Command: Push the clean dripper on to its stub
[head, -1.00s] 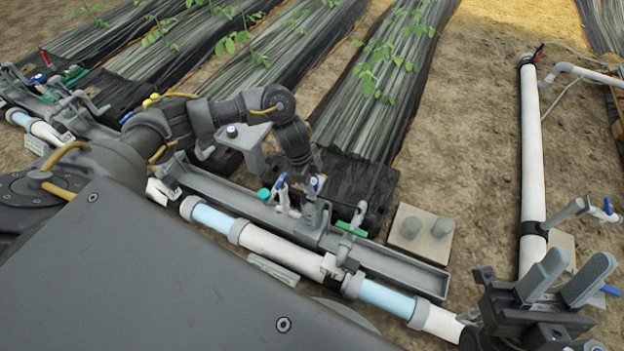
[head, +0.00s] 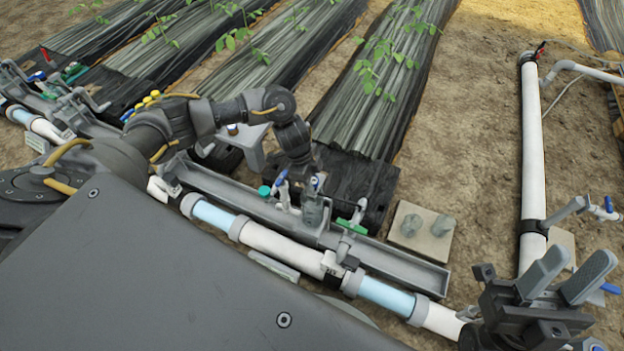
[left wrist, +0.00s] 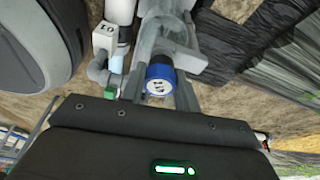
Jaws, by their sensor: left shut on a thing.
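My left gripper (head: 313,207) points down over the grey rail and is shut on a small blue-rimmed part, which I take to be the dripper (head: 316,182). In the left wrist view the dripper (left wrist: 160,78) shows a blue ring and a white face with dark marks, between the grey fingers (left wrist: 172,38). The stub cannot be told apart here; the fingers and the wrist hide what lies beneath. My right gripper (head: 566,277) is open and empty at the lower right, its two grey fingers apart.
A blue-handled valve (head: 282,182) and a teal cap (head: 264,191) stand just left of my left gripper. A green clip (head: 351,227) is to its right. A white pipe (head: 280,245) runs in front of the rail (head: 405,262).

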